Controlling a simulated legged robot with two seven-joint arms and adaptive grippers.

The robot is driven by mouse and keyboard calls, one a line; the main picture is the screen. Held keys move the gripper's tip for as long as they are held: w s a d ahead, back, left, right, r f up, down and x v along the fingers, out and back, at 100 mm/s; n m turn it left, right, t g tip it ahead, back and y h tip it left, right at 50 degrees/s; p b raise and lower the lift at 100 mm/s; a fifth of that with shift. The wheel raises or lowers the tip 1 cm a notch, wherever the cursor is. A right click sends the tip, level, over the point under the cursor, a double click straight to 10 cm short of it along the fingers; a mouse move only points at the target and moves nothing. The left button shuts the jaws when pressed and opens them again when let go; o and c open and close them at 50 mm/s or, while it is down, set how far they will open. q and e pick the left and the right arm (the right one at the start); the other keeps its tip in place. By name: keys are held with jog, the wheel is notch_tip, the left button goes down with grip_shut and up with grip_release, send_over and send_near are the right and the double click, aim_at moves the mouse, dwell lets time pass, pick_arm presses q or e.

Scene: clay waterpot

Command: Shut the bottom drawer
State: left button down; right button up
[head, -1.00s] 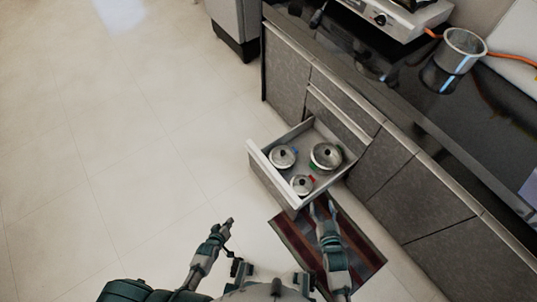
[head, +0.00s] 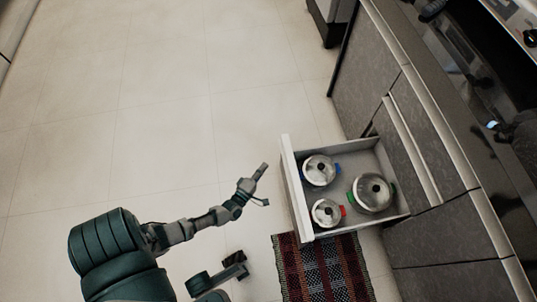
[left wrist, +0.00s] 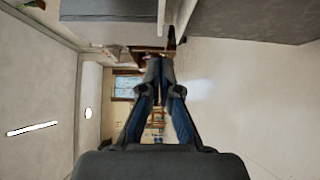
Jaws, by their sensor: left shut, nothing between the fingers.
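The bottom drawer (head: 297,190) stands pulled out from the grey cabinet in the head view, its pale front edge facing left. Three lidded metal pots sit in it: one with blue handles (head: 320,171), one with green handles (head: 371,192) and one with red handles (head: 326,212). My left gripper (head: 264,167) is shut and empty, just left of the drawer front, with a small gap between them in the picture. The left wrist view shows its fingers together (left wrist: 160,64). I cannot make out the drawer surely in that view.
A striped rug (head: 322,268) lies on the floor below the drawer. Grey cabinets (head: 452,240) with a dark countertop (head: 450,85) run along the right. The pale tiled floor (head: 150,120) to the left is clear.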

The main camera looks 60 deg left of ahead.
pick_arm(q)
jog(key=w+b, duration=0.2)
jog(key=w, duration=0.6)
jog(key=shift+w+a+b, duration=0.25)
jog(key=shift+w+b, duration=0.05)
jog(key=shift+w, duration=0.05)
jog(key=shift+w+d, duration=0.1)
jog(key=shift+d, duration=0.05)
